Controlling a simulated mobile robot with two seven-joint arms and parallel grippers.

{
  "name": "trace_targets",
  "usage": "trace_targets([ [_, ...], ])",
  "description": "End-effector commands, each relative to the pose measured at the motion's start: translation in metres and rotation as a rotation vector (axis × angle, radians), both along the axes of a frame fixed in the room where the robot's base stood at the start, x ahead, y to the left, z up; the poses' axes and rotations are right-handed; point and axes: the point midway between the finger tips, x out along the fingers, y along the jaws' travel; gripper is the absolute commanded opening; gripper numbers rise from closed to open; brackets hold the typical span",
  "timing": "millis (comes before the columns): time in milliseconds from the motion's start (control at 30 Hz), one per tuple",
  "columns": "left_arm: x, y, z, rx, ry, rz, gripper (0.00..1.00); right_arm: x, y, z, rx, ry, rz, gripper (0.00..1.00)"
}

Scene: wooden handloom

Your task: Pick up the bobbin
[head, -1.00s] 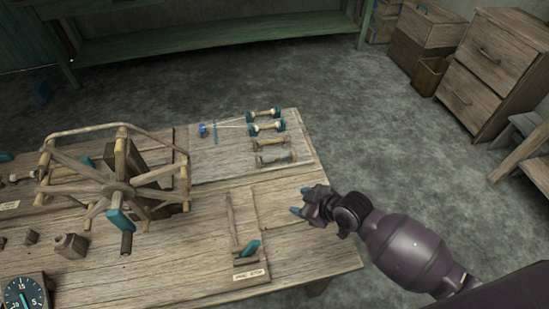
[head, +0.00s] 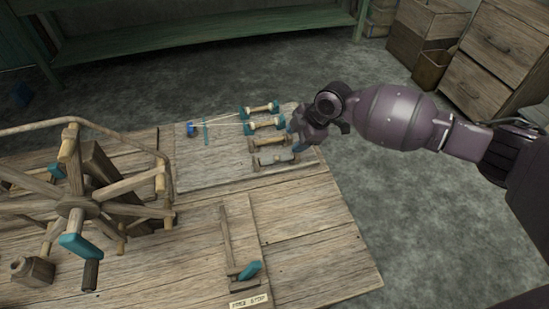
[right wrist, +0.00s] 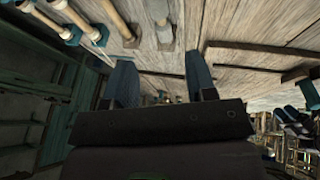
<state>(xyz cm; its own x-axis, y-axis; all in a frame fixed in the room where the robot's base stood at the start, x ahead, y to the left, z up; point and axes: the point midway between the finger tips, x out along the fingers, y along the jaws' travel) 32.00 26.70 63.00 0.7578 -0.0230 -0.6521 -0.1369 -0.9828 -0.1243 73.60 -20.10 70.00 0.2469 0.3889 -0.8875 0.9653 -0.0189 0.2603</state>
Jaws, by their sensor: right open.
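Several bobbins lie in a row on a raised board (head: 215,160) at the table's far right. Two have teal ends: the farthest bobbin (head: 261,108) and the second bobbin (head: 264,125), with pale threads running left from them. My left gripper is out of view.
A spoked wooden wheel (head: 77,205) stands at the left of the table. A lever with a teal handle (head: 249,270) sits near the front. Bare tabletop (head: 310,220) lies right of the lever. Drawers (head: 495,60) stand behind.

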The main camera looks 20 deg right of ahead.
Motion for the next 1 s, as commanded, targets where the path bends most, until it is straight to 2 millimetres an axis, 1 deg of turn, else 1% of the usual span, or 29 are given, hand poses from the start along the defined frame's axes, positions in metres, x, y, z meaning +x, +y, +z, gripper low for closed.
trace_targets([
  [133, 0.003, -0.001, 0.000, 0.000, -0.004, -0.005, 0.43, 0.007, -0.003, 0.000, -0.012, 0.004, 0.013, 0.51],
  [233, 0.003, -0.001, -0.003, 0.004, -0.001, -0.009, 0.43, 0.009, 0.001, -0.007, -0.011, 0.006, 0.015, 0.51],
  [400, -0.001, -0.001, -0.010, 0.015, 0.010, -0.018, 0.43, 0.013, 0.009, -0.031, -0.012, 0.010, 0.015, 0.51],
  [500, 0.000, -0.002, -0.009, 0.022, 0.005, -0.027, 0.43, 0.016, 0.015, -0.043, -0.011, 0.010, 0.014, 0.51],
  [633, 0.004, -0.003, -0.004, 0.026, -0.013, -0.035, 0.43, 0.019, 0.018, -0.049, -0.012, 0.005, 0.012, 0.51],
  [767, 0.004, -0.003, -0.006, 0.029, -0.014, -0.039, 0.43, 0.019, 0.021, -0.055, -0.012, 0.004, 0.013, 0.51],
  [1000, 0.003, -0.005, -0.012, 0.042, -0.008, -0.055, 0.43, 0.019, 0.032, -0.088, -0.011, 0.009, 0.015, 0.51],
])
